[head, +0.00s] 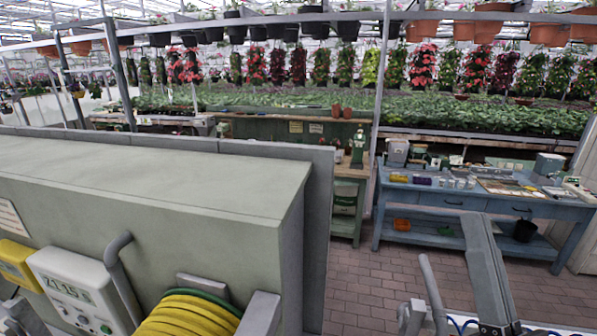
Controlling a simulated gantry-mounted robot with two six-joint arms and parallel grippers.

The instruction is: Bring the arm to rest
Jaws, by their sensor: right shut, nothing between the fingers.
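My right gripper (479,228) shows at the lower right as a grey, narrow shape pointing up and away from the camera. Its fingers are together with nothing between them. It is in front of the brick floor and overlaps the front of the blue workbench (460,200) in the picture. I see no contact with the bench. My left gripper is not recognisable in this view.
A large green-grey cabinet (150,175) fills the left, with a white timer box (75,285) and a coiled yellow hose (185,315). A black pot (525,231) and orange tray (402,225) sit on the bench's lower shelf. Brick floor (355,280) is clear between.

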